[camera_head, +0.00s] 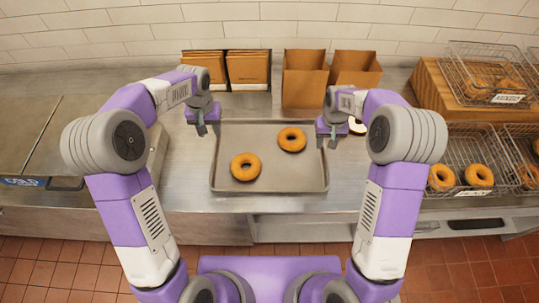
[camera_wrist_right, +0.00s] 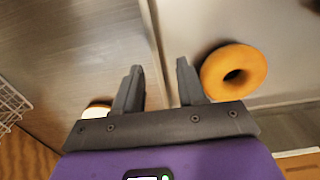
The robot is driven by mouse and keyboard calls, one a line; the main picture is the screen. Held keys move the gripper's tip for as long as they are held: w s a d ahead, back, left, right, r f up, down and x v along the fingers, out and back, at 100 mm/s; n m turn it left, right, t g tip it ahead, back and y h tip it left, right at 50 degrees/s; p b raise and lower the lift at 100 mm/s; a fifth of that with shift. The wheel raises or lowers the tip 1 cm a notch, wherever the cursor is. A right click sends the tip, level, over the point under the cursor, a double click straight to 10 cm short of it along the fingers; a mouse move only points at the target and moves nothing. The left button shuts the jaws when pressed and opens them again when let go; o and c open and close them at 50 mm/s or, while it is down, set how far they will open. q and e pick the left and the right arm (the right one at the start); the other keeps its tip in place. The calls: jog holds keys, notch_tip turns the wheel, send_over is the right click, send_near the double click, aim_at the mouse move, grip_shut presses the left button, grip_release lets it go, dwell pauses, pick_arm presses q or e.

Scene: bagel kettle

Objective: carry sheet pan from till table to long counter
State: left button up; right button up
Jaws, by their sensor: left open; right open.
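The sheet pan (camera_head: 270,178) is a grey metal tray lying flat on the steel counter in the head view. Two bagels rest in it, one front left (camera_head: 245,167) and one back right (camera_head: 292,139). My left gripper (camera_head: 201,128) is open just outside the pan's back left corner. My right gripper (camera_head: 334,136) is open by the pan's right rim near the back. In the right wrist view the open fingers (camera_wrist_right: 158,85) point down around the line of the pan's rim, with a bagel (camera_wrist_right: 233,72) beside them. I cannot tell whether the fingers touch the rim.
Brown paper bags (camera_head: 305,78) and a black-framed holder of flat bags (camera_head: 247,70) stand at the back. Wire baskets with bagels (camera_head: 470,165) and a wooden riser (camera_head: 432,90) are on the right. A pale cut bagel (camera_head: 357,127) lies beside my right gripper. A steel kettle unit (camera_head: 70,135) is left.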

notch_tip(320, 180, up, 7)
jog(key=shift+f, duration=0.2)
dwell(0.5)
